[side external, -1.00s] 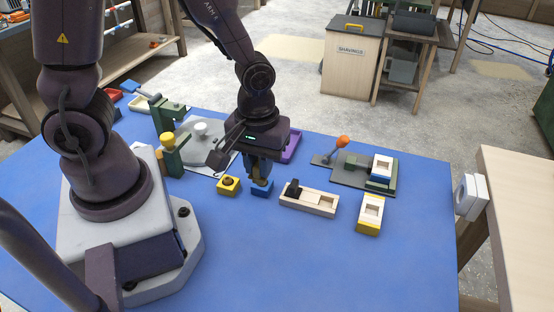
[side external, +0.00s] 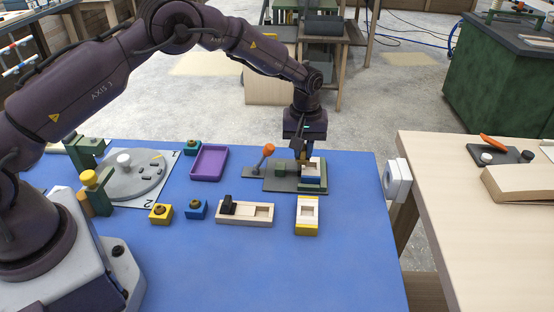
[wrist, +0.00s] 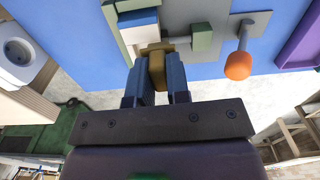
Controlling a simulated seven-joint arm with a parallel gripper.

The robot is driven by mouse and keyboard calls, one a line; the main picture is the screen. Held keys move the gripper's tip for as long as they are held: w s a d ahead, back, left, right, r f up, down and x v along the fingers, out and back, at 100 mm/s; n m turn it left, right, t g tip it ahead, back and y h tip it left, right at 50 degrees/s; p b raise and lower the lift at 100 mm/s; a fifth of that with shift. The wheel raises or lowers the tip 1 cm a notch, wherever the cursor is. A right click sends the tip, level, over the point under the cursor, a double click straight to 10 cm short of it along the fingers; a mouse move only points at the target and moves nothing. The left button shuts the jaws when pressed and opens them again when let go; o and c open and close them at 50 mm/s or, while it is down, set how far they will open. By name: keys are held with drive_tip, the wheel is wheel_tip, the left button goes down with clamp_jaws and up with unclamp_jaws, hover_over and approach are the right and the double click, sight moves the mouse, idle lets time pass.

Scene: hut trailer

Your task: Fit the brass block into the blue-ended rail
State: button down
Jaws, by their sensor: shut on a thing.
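The blue-ended rail (side external: 312,180) is pale with a blue end and lies in a dark green fixture (side external: 277,185). In the wrist view its blue end and white side show (wrist: 138,20). My gripper (side external: 303,157) is over the rail's far left part, fingers pointing down. In the wrist view my gripper (wrist: 157,72) is shut on the brass block (wrist: 157,50), which sits between the two blue-grey fingers beside the rail. Whether the block touches the rail is hard to tell. The rail's pocket is partly hidden by the gripper.
An orange-knobbed lever (side external: 267,150) rises at the fixture's left. A yellow-ended rail (side external: 307,216) and a wooden rail with a black piece (side external: 260,214) lie in front. Blue (side external: 196,210) and yellow (side external: 160,214) blocks and a purple tray (side external: 208,161) are left. The front of the blue table is clear.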

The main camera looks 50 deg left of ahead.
drive_tip(key=w+r, duration=0.3)
drive_tip(key=shift+d+r, duration=0.15)
drive_tip(key=shift+r, duration=0.1)
drive_tip(key=shift+f, duration=0.1)
drive_tip(key=shift+f, duration=2.6)
drive_tip(key=shift+f, duration=1.05)
drive_tip(key=c, duration=1)
unclamp_jaws()
